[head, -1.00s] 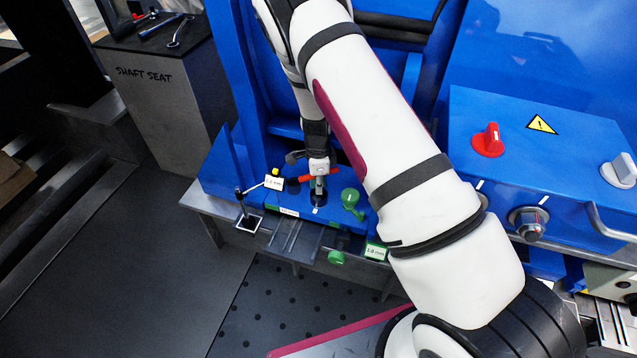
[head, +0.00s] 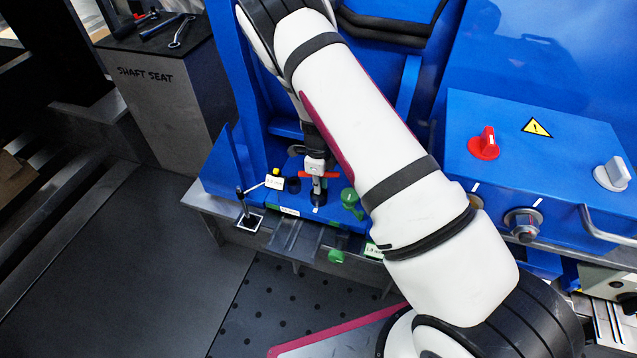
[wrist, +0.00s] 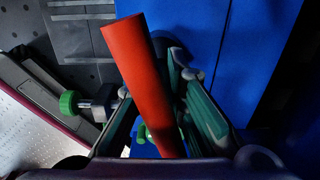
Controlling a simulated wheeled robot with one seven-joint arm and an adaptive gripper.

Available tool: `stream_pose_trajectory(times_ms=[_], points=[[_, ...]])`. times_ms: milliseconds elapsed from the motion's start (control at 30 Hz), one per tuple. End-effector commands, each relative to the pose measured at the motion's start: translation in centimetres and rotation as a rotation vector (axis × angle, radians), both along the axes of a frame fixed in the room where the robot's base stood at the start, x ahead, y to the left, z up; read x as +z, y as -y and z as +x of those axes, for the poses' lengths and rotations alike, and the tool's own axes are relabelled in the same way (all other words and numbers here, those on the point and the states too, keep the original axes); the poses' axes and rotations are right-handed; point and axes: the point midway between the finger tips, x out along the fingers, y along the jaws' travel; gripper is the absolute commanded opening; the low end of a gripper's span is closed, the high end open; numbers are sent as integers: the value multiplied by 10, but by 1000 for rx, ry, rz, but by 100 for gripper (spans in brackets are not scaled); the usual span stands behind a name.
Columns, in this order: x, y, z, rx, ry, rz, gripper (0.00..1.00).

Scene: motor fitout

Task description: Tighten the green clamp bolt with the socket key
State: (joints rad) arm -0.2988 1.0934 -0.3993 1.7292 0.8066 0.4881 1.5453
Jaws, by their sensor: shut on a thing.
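My gripper (head: 316,167) points down over the blue bench fixture (head: 290,203). It is shut on the red handle of the socket key (head: 305,175). In the wrist view the red handle (wrist: 143,75) stands between my gripper's green-lined fingers (wrist: 160,90). The key's grey shank (head: 317,187) points down to a dark round spot on the fixture; I cannot tell whether its socket is seated on anything. A green knob (head: 349,198) stands just right of the key. Another green knob (head: 336,256) is at the fixture's front edge. I cannot tell which is the clamp bolt.
A blue panel with a red knob (head: 484,146) is at the right. Tools lie on the shaft seat stand (head: 160,70) at back left. The dark floor is clear.

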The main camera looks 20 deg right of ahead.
Motion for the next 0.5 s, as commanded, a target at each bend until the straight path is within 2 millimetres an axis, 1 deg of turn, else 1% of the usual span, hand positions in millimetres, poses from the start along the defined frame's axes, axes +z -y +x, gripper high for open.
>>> stream_pose_trajectory(times_ms=[100,367,500], points=[[1,-1,1,-81,3,1,0],[1,-2,1,-97,2,3,0],[1,-2,1,-215,2,1,0]])
